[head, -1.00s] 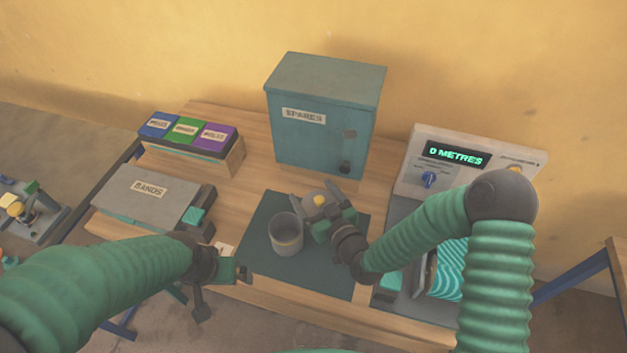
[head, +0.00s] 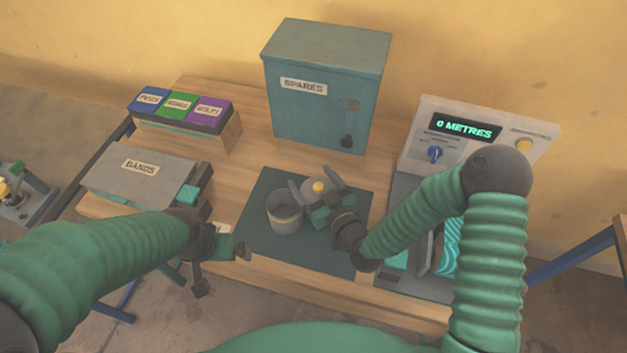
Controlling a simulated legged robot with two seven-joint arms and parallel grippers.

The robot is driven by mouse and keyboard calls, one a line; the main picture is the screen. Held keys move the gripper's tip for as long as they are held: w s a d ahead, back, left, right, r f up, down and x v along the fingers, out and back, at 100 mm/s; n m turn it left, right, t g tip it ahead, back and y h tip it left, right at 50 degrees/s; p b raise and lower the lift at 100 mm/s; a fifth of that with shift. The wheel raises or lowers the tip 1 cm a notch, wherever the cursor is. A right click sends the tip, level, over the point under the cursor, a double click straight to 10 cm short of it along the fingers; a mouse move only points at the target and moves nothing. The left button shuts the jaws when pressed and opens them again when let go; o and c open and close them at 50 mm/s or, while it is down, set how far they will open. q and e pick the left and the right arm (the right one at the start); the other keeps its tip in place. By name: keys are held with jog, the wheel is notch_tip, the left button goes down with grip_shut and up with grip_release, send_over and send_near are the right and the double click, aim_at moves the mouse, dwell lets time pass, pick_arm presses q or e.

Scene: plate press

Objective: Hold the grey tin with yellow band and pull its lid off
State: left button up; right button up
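The grey tin with a faint yellow band (head: 285,217) stands upright on the dark mat (head: 270,247). Its top is open and I can see into it. A round grey lid with a yellow knob (head: 318,187) is off the tin, just behind it to the right. My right gripper (head: 316,186) has a finger on either side of this lid and appears to grip it. The height of the lid above the mat is hard to judge. My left gripper (head: 221,267) is open and empty, left of and nearer than the tin, not touching it.
A teal SPARES cabinet (head: 322,90) stands behind the mat. A grey BANDS box (head: 138,177) and blue, green and purple boxes (head: 178,108) are at the left. A machine reading 0 METRES (head: 468,128) is at the right. The mat's left part is clear.

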aim_at(320, 191)
jog(key=o, duration=0.3)
jog(key=shift+s+a, duration=0.15)
jog(key=shift+f, duration=0.1)
jog(key=shift+r+p, duration=0.35)
jog(key=shift+s+r+p, duration=0.1)
jog(key=shift+r+p, duration=0.35)
jog(key=shift+r, duration=0.05)
jog(key=v, duration=0.3)
jog(key=b+v, duration=0.1)
jog(key=shift+s+d+f, duration=0.15)
jog(key=shift+d+f, duration=0.05)
jog(key=shift+f, duration=0.05)
jog(key=p+v, duration=0.6)
jog(key=v, duration=0.1)
jog(key=shift+r+p, duration=0.2)
jog(key=shift+p, duration=0.15)
